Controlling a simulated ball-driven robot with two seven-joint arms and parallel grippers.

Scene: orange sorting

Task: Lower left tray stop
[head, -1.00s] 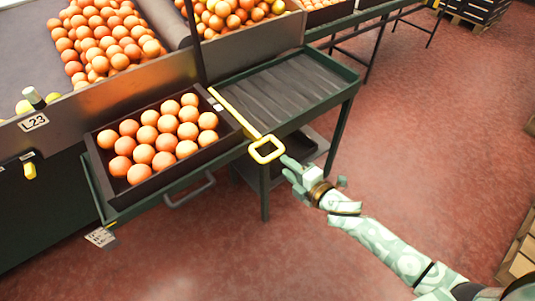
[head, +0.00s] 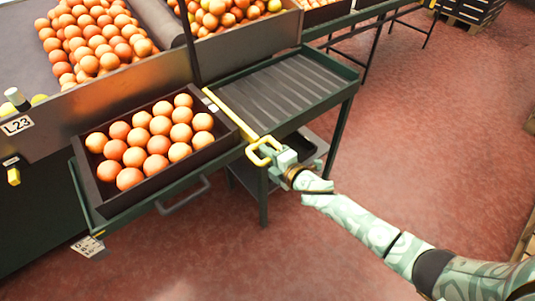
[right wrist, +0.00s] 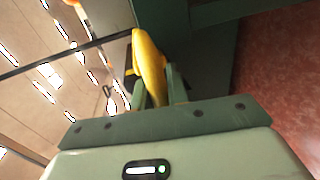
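The tray stop (head: 230,113) is a yellow bar along the edge between the crate of oranges and the ribbed tray section. Its near end carries a yellow loop handle (head: 257,158). My right gripper (head: 274,158) is at the right side of this loop. In the right wrist view the yellow handle (right wrist: 149,62) lies between the two fingers of my right gripper (right wrist: 157,86), which appear to close on it from both sides. The exact contact is partly hidden. My left gripper is not in view.
A dark crate (head: 100,191) of several oranges stands on the green-framed stand, left of the bar. The ribbed tray section (head: 285,90) right of it is empty. A sorting belt (head: 20,65) with oranges lies behind. The red floor (head: 430,130) to the right is clear.

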